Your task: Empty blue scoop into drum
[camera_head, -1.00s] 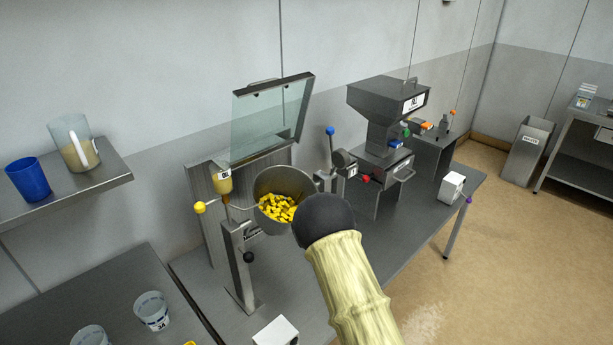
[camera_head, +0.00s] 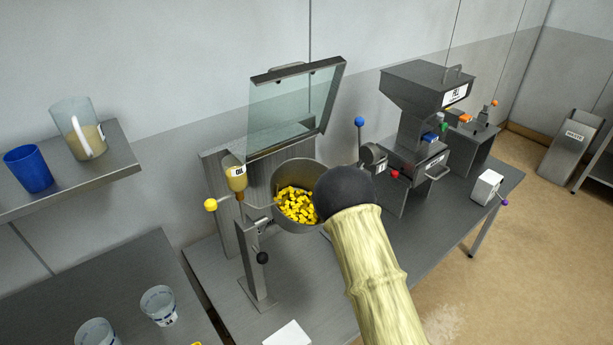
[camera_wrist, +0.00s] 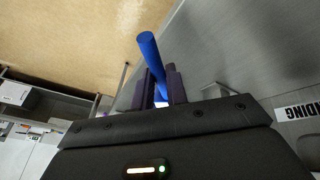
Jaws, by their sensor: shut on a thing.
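The drum (camera_head: 283,222) is a grey metal bowl on the bench with its mouth open and yellow pieces (camera_head: 298,205) inside. A clear hood lid (camera_head: 292,112) stands raised above and behind it. My arm's dark rounded joint is just right of the drum in the head view and overlaps its right edge; my gripper is hidden there. In the wrist view my gripper (camera_wrist: 161,88) is shut on the blue scoop (camera_wrist: 150,48), of which a blue rod-like handle shows between the dark fingers. The scoop's bowl and any contents cannot be made out.
A yellow-knobbed lever (camera_head: 210,205) and an oil bottle (camera_head: 237,180) stand left of the drum. A blue-knobbed lever (camera_head: 359,122) and a grey hopper machine (camera_head: 425,100) are to the right. A shelf (camera_head: 120,165) holds a blue cup (camera_head: 28,170) and a clear jug (camera_head: 78,128).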

